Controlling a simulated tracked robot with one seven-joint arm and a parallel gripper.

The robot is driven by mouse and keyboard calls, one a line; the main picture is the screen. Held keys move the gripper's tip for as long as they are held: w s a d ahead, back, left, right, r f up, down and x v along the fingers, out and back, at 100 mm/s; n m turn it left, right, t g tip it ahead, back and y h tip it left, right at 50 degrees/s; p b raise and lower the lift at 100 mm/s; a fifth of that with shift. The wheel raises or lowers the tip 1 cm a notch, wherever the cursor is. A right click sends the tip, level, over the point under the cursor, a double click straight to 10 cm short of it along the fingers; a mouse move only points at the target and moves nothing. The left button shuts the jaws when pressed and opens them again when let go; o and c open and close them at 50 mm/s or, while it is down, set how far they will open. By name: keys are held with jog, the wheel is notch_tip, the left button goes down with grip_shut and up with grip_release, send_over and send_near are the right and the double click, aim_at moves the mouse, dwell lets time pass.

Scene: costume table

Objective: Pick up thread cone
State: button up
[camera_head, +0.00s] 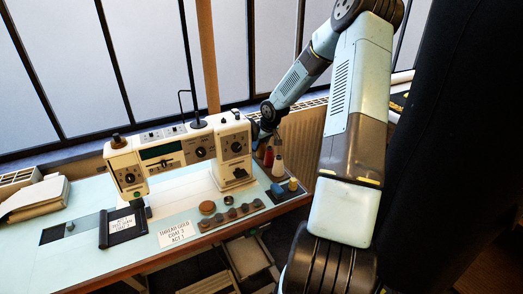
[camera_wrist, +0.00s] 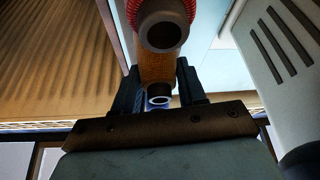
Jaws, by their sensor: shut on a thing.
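My gripper (camera_wrist: 157,92) is shut on a thread cone. In the wrist view the cone's small pale-rimmed end (camera_wrist: 159,101) shows between the two dark fingers, with a little blue around it; most of its body is hidden. In the head view my gripper (camera_head: 266,132) is at the right end of the sewing machine, above a red thread cone (camera_head: 268,157) and a white thread cone (camera_head: 277,167). The held cone is hard to make out there. A red-wound cone with a grey hollow end (camera_wrist: 163,32) also shows at the top of the wrist view.
The cream sewing machine (camera_head: 180,151) stands just left of my gripper and shows close at right in the wrist view (camera_wrist: 282,55). Small spools (camera_head: 228,214), a lettered card (camera_head: 179,233) and a black pad (camera_head: 123,226) lie in front. Windows and a radiator (camera_head: 302,138) are behind.

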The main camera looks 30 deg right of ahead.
notch_tip(320, 180, up, 18)
dwell(0.6)
jog(key=shift+s, duration=0.1)
dwell(0.4)
